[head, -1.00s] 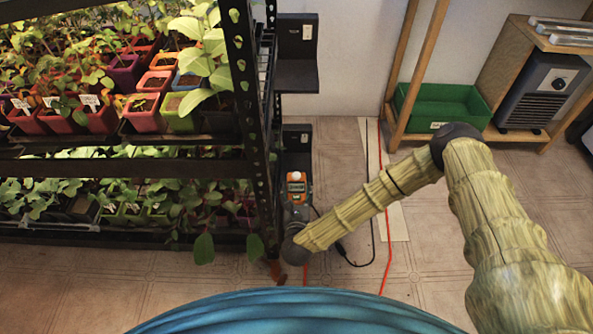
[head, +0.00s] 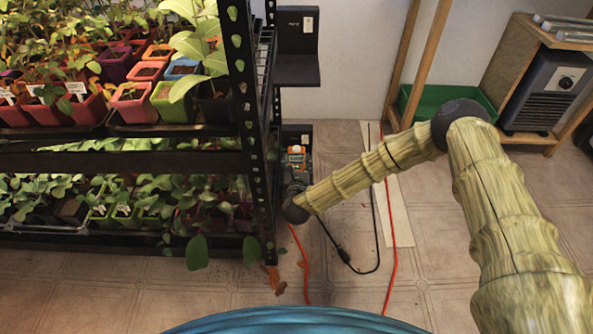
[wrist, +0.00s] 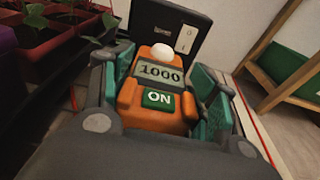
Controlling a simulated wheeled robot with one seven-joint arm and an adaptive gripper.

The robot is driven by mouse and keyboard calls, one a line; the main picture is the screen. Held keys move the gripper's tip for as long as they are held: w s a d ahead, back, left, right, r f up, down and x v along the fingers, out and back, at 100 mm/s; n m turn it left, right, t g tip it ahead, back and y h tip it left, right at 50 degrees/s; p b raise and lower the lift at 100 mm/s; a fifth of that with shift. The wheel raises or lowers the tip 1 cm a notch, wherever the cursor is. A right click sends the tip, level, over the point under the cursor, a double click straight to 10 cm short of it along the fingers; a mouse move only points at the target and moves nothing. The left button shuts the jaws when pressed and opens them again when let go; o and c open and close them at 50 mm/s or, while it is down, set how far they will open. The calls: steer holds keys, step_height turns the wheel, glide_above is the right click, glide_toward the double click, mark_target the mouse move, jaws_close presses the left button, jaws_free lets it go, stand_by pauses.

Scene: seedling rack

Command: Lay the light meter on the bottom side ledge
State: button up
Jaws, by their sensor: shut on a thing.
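The light meter (head: 296,155) is orange with a grey display and a green button. In the wrist view the meter (wrist: 157,90) reads 1000 and ON, with a white dome at its far end. My gripper (head: 297,174) is shut on it, with teal finger pads on both sides. The bottom side ledge (head: 297,133) is black and fixed beside the rack's end post. In the head view the meter overlaps its lower part, so the shelf surface is mostly hidden. I cannot tell whether the meter touches it.
An upper black side ledge (head: 298,70) stands above the bottom one. The rack's black post (head: 248,110) and leafy seedlings are close on the left. Red and black cables lie on the floor to the right. A green bin (head: 445,100) stands by a wooden frame.

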steer(key=shift+w+f+b, duration=0.2)
steer(key=shift+f+b, duration=1.05)
steer(key=shift+f, duration=0.5)
steer(key=shift+f, duration=0.2)
steer(key=o, duration=1.3)
steer(key=shift+r, duration=0.1)
steer(key=shift+r, duration=0.2)
steer(key=s+p, duration=0.1)
steer(key=s, duration=0.3)
steer(key=s+r+p, duration=0.1)
steer(key=s+p, duration=0.1)
steer(key=s, duration=0.2)
steer(key=s+p, duration=0.2)
steer(key=s, duration=0.2)
steer(key=shift+r, duration=0.3)
